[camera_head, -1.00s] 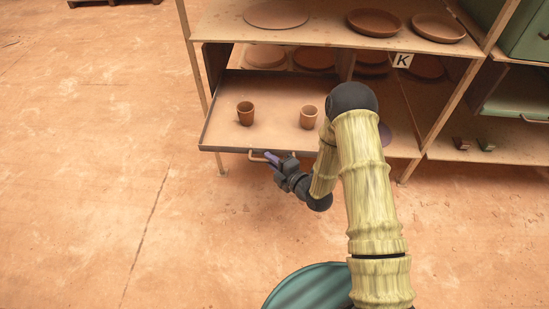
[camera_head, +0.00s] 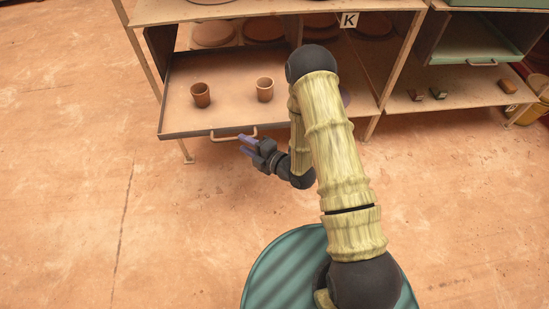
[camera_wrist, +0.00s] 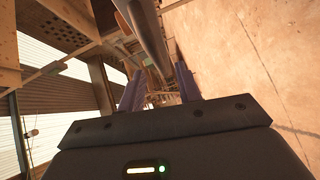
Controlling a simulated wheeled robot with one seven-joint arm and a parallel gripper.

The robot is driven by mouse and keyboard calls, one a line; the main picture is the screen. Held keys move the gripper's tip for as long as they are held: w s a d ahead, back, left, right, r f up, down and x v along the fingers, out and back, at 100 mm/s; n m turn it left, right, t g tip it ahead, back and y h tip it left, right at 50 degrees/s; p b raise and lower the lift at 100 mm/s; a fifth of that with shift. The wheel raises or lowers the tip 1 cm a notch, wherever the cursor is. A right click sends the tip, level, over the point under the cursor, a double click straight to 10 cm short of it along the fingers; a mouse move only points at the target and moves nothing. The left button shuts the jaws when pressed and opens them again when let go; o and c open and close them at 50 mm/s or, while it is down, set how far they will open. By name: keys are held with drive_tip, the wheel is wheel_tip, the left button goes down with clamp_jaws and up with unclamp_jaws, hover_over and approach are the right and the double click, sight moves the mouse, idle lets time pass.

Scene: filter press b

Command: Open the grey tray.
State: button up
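The grey tray (camera_head: 190,133) is a wide shallow drawer with a dark grey rim and a dusty tan bottom. It stands well pulled out from the shelf unit, with two small clay pots, a left pot (camera_head: 200,95) and a right pot (camera_head: 265,89), standing upright in it. Its pale bar handle (camera_head: 234,136) is on the front edge. My gripper (camera_head: 243,144) is just in front of the handle's right part, its purple fingers apart. The wrist view also shows my gripper (camera_wrist: 160,90) with spread fingers and a grey edge beyond them. Contact with the handle is unclear.
The wooden shelf unit (camera_head: 385,75) holds clay plates and a "K" label (camera_head: 349,20). At right is a green tray (camera_head: 480,45) with a handle, above a shelf with small blocks. The floor in front and at left is clear.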

drive_tip(key=v, duration=1.2)
drive_tip(key=shift+w+d, duration=0.1)
